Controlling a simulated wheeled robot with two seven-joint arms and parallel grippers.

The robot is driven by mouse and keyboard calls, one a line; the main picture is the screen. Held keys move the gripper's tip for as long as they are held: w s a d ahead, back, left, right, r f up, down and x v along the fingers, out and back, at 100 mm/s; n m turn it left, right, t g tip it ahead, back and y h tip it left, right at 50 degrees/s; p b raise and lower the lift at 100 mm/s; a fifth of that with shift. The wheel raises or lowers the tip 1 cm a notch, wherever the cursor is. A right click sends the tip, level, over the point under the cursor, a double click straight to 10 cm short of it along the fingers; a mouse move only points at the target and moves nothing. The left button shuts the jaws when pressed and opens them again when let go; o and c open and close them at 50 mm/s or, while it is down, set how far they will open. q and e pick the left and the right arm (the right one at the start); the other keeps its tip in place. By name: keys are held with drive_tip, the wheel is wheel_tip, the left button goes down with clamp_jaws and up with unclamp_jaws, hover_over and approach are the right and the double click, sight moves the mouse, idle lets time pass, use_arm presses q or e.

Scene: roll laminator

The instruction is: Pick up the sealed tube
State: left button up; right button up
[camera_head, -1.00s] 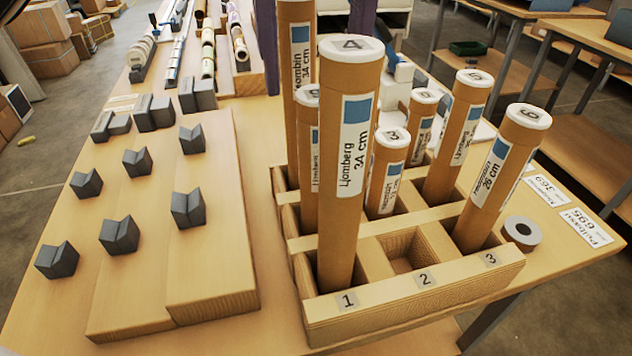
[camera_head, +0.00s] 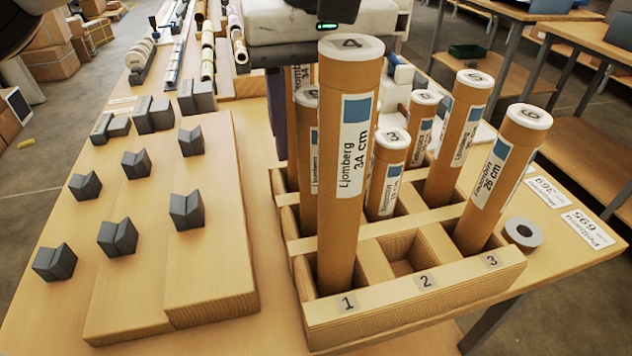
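Several brown cardboard tubes with white caps stand in a wooden rack (camera_head: 420,303). The tall front-left tube (camera_head: 340,225) has a cap marked 4 and a "Ljomberg 34 cm" label. Behind it is a shorter tube (camera_head: 306,200), and behind that another tall tube (camera_head: 296,77). I cannot tell which one is the sealed tube. My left gripper (camera_head: 325,115) points down over the rack's back left. Its body hides the rear tall tube's top. Its dark left finger (camera_head: 278,115) hangs left of that tube, apart from it. Its other finger is hidden behind the front tube. It looks open. My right gripper is not visible.
Dark V-shaped holders (camera_head: 118,236) stand on stepped wooden blocks (camera_head: 212,270) to the left. More tubes (camera_head: 458,135) (camera_head: 500,180) stand at the rack's right. A grey-white ring (camera_head: 523,233) and paper labels (camera_head: 587,228) lie on the table at right.

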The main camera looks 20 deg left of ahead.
use_arm(q)
clamp_jaws()
wheel_tip(320, 180, up, 10)
drive_tip(key=shift+p, duration=0.7)
drive_tip(key=shift+r+p, duration=0.3)
drive_tip(key=shift+r, duration=0.3)
drive_tip(key=shift+f, duration=0.1)
